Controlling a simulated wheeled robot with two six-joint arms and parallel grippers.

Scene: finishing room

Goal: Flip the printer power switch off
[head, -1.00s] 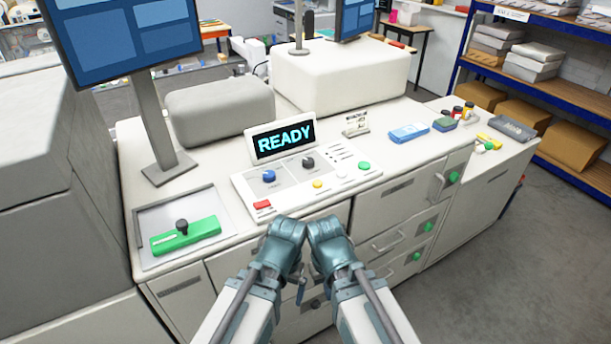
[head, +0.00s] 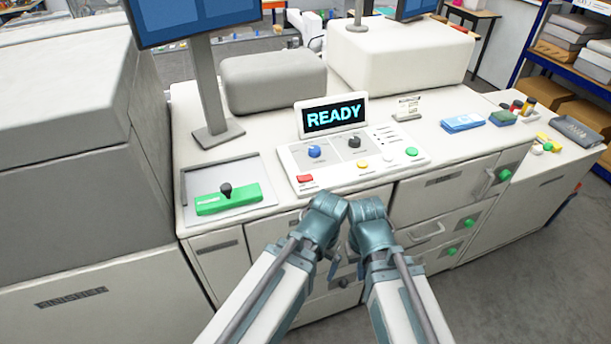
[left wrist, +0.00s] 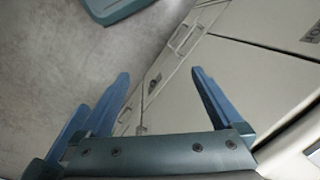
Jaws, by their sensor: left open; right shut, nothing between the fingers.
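The printer's control panel (head: 345,178) lies on the white counter-height body. A small red switch (head: 305,181) sits at its front left corner; which way it is tipped is too small to tell. A display (head: 333,116) behind the panel reads READY. My left gripper (head: 325,212) is just in front of the panel's front edge, below and right of the red switch. In the left wrist view its two fingers (left wrist: 163,100) are spread with nothing between them, facing cabinet fronts and floor. My right gripper (head: 367,213) is beside it on the right, shut and empty.
A tray (head: 262,165) with a green handled tool (head: 229,199) lies left of the panel. A monitor stand (head: 211,95) rises behind it. The panel also carries a blue knob (head: 314,152), a black knob (head: 354,142), and yellow and green buttons. Drawers with handles are below.

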